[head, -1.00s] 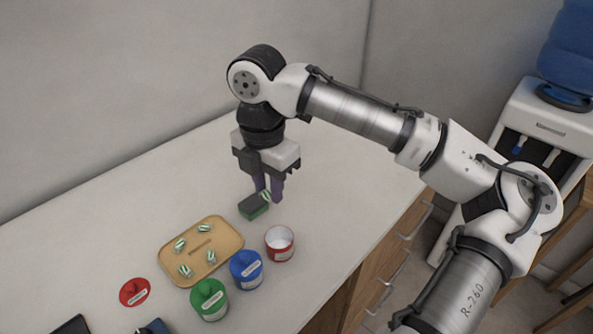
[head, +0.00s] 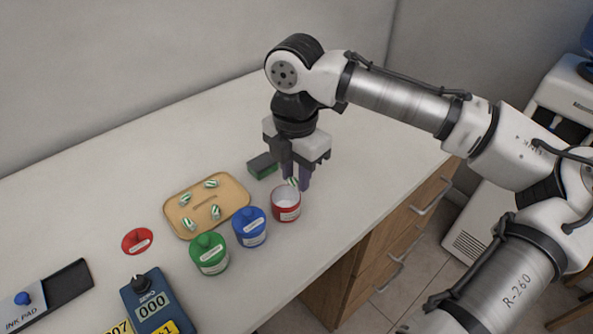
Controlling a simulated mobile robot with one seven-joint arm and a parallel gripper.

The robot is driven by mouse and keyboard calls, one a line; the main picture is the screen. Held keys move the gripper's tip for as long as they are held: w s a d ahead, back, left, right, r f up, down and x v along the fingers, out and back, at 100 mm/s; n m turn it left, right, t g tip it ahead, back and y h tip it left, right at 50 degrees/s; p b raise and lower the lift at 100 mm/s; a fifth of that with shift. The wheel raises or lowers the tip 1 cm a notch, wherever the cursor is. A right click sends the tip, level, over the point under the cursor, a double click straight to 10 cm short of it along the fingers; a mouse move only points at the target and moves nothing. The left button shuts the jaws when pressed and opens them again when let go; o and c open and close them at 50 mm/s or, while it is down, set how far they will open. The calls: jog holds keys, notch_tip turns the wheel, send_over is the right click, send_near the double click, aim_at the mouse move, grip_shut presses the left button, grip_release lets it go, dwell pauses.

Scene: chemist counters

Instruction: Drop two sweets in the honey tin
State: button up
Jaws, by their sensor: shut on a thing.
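My gripper (head: 297,184) is shut on a green-and-white striped sweet (head: 293,182) and points down, just behind the open red tin (head: 286,208). The sweet shows at the fingertips, close to the tin's far rim in the picture. The red tin has no lid on; its inside looks white, and I see no sweet in it. A blue tin (head: 249,229) and a green tin (head: 208,255) stand to its left with lids on. Their labels are too small to read, so I cannot tell which is honey. Several striped sweets (head: 187,198) lie on a tan tray (head: 178,226).
A red lid (head: 137,241) lies left of the tray. A dark green-sided block (head: 262,166) sits behind the tins. An ink pad (head: 66,283) and a blue numbered device (head: 152,304) are at the front left. The counter's back is clear.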

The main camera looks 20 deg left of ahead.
aim_at(296, 179)
jog(key=shift+f+b, duration=0.8)
jog(key=shift+f, duration=0.25)
jog(key=o, duration=1)
notch_tip(296, 179, up, 14)
jog(key=shift+s+f, duration=0.1)
jog(key=shift+f, duration=0.05)
